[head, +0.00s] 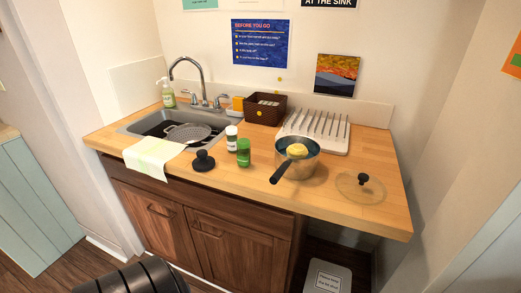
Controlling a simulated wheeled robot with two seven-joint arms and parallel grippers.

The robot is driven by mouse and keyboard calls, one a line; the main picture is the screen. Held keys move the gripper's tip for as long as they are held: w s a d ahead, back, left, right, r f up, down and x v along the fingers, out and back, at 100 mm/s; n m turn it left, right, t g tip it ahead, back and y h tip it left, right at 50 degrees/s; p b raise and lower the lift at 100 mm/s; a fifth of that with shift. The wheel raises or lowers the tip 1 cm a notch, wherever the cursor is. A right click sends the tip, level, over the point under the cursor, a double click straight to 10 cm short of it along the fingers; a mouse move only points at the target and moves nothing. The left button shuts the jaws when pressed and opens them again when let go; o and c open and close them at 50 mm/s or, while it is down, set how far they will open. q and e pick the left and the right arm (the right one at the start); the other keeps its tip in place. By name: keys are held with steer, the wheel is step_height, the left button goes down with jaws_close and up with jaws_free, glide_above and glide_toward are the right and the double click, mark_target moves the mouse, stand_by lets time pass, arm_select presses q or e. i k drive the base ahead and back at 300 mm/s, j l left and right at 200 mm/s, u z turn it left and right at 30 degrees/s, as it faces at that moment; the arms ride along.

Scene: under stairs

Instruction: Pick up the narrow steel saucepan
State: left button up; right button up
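The steel saucepan (311,166) stands upright on the wooden counter, right of the middle. Its black handle points toward the front left, near the counter's front edge. A yellow, rounded thing sits inside the pan, over a dark bluish interior. Neither of my grippers shows in the head view, and nothing is seen touching the pan.
A glass lid (350,190) with a black knob lies right of the pan. A green-capped shaker (243,155), a white bottle (231,140) and a black knobbed thing (203,161) stand left. A drying rack (335,140) is behind. A sink (150,122) holds a strainer.

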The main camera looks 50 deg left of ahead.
mark_target(290, 168)
steer(key=u, duration=1.15)
